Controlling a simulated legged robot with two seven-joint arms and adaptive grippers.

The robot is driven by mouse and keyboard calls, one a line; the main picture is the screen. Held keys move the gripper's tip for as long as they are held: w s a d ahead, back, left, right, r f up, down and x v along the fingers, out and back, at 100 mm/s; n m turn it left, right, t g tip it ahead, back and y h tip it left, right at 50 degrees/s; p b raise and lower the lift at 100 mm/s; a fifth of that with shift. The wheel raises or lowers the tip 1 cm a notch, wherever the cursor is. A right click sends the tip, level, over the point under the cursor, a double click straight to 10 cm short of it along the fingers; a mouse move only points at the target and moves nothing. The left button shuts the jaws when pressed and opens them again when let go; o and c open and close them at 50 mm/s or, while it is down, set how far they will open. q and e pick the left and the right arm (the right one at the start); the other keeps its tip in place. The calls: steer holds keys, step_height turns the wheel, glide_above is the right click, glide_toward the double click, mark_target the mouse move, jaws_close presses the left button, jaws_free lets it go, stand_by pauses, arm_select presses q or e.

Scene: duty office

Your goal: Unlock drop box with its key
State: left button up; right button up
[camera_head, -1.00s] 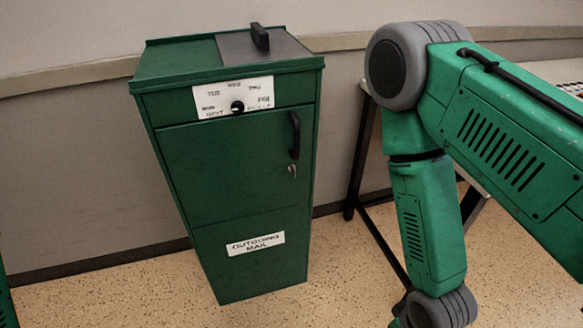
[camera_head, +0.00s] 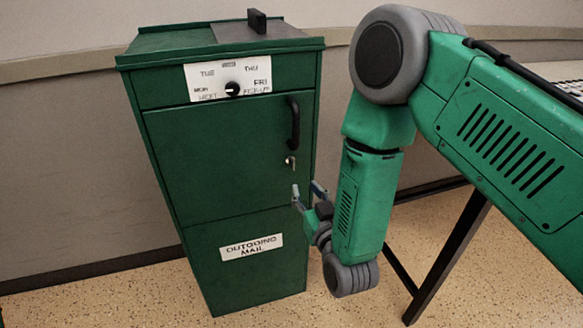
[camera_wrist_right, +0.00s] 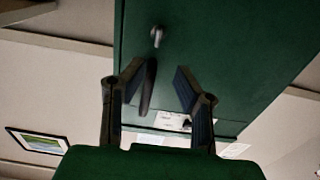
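The green drop box (camera_head: 222,180) stands upright against the wall, its door closed. A small silver piece (camera_head: 291,161) sits at the lock on the door's right side, below the black handle (camera_head: 294,121). It looks like the key in its lock, but is too small to be sure. My right gripper (camera_head: 308,190) is open and empty, just below the lock. In the right wrist view, its two fingers (camera_wrist_right: 158,85) are spread, with the silver piece (camera_wrist_right: 157,36) beyond them and the handle (camera_wrist_right: 148,88) seen between them. My left gripper is out of view.
The box has a pickup-day dial (camera_head: 233,89), an "Outgoing Mail" label (camera_head: 251,247) and a lid with a black grip (camera_head: 257,21). A table (camera_head: 455,240) with dark legs stands to the right. Speckled floor (camera_head: 110,300) is clear left of the box.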

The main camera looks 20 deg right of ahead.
mark_target(294, 166)
steer(key=w, duration=0.3)
steer(key=w+b, duration=0.1)
steer(key=w, duration=0.2)
steer(key=w+b, duration=0.1)
steer(key=w, duration=0.2)
steer(key=shift+w+d+f, duration=0.15)
steer(key=shift+w+d, duration=0.1)
steer(key=shift+w, duration=0.05)
steer(key=shift+w+a, duration=0.1)
steer(key=shift+w, duration=0.45)
jaws_close()
